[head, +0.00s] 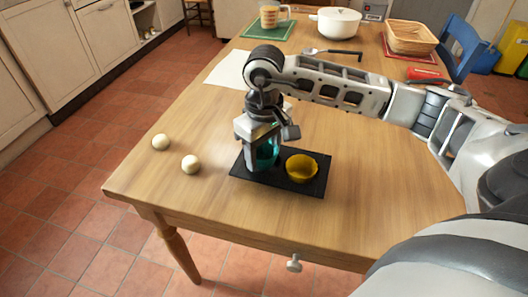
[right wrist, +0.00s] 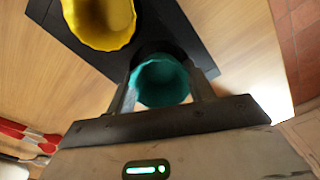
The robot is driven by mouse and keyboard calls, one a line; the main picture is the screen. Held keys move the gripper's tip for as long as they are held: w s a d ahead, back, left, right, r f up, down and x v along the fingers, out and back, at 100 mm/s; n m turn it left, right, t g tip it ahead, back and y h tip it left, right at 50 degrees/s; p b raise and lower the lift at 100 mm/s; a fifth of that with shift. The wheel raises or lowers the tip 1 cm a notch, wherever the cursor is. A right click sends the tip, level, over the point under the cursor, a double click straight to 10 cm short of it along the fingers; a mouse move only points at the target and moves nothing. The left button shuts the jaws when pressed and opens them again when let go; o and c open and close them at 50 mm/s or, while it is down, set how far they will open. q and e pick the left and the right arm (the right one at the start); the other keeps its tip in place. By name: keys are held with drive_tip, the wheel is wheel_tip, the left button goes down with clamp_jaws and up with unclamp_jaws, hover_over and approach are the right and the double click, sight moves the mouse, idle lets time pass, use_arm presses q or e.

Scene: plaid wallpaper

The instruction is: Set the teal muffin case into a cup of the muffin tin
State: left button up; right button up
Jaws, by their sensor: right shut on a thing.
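The teal muffin case (head: 266,156) is between the fingers of my right gripper (head: 262,148), which is shut on it. It also shows in the right wrist view (right wrist: 162,84), with a finger on each side. The black muffin tin (head: 279,184) lies on the table, and the teal case is at its left cup, partly hidden by the gripper. A dark round cup edge shows just beyond the case in the wrist view. I cannot tell whether the case touches the cup. A yellow muffin case (head: 301,168) sits in the tin's right cup. My left gripper is not in view.
Two pale egg-like balls (head: 160,142) (head: 191,164) lie left of the tin. A white sheet (head: 228,70) is behind. A measuring cup (head: 270,15), white pot (head: 338,23), basket (head: 410,38) and utensil (head: 333,52) stand farther back. The front table edge is close to the tin.

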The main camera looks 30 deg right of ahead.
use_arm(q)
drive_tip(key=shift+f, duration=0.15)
use_arm(e)
drive_tip(key=shift+s+f, duration=0.2)
drive_tip(key=shift+f, duration=0.4)
drive_tip(key=o, duration=1)
drive_tip(key=shift+c, duration=0.2)
drive_tip(key=shift+r, duration=0.1)
drive_tip(key=shift+w+r, duration=0.15)
drive_tip(key=shift+r, duration=0.2)
drive_tip(key=shift+o, duration=0.7)
wheel_tip(320, 180, up, 16)
drive_tip(key=p, duration=0.1)
drive_tip(key=shift+f, duration=0.2)
drive_tip(key=shift+r, duration=0.35)
